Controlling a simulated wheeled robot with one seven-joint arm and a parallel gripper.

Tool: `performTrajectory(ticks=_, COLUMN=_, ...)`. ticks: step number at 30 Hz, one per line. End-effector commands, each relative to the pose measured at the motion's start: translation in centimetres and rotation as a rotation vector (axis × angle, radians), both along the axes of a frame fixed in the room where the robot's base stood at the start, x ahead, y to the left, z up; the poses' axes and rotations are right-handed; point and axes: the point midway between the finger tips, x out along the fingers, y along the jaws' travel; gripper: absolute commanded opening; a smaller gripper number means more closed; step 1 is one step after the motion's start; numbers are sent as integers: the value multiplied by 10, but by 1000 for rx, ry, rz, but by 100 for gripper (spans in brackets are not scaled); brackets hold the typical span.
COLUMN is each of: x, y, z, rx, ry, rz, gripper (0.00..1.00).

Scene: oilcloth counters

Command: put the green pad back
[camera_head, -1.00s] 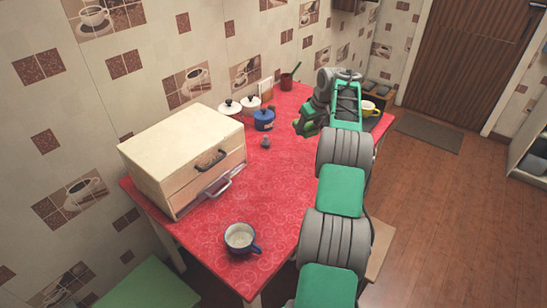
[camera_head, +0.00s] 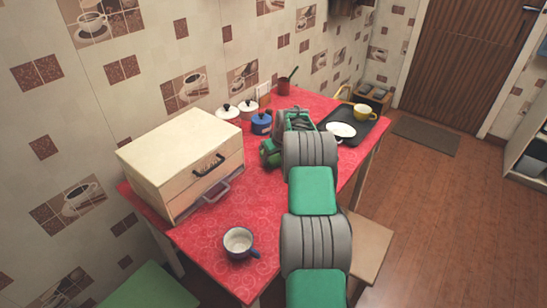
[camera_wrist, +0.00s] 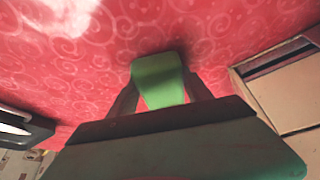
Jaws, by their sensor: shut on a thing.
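The green pad (camera_wrist: 158,80) is between my gripper's fingers (camera_wrist: 157,95) in the wrist view, over the red cloth. My gripper is shut on it. In the head view my gripper (camera_head: 268,153) is above the middle of the red table, right of the wooden drawer box; the pad cannot be told apart from my green gripper there. The wooden drawer box (camera_head: 180,150) stands at the left of the table, its lower drawer (camera_head: 205,200) pulled out a little. It also shows at the right of the wrist view (camera_wrist: 285,90).
A blue-rimmed cup (camera_head: 238,243) stands near the table's front edge. A blue pot (camera_head: 261,123) and white lidded pots (camera_head: 228,112) stand by the wall. Bare cloth lies between.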

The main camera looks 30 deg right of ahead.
Motion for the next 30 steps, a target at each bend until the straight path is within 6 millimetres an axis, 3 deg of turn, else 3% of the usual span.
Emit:
performTrajectory(ticks=4, x=0, y=0, z=-5, rx=0, ry=1, rz=0, gripper=20)
performTrajectory(ticks=5, x=0, y=0, z=-4, rx=0, ry=0, rz=0, gripper=59)
performTrajectory(ticks=12, x=0, y=0, z=-3, rx=0, ry=1, rz=-1, gripper=78)
performTrajectory(ticks=23, x=-1, y=-1, z=5, rx=-1, ry=-1, rz=-1, gripper=80)
performTrajectory(ticks=30, x=-23, y=0, z=56, rx=-2, ry=-3, rz=-2, gripper=80)
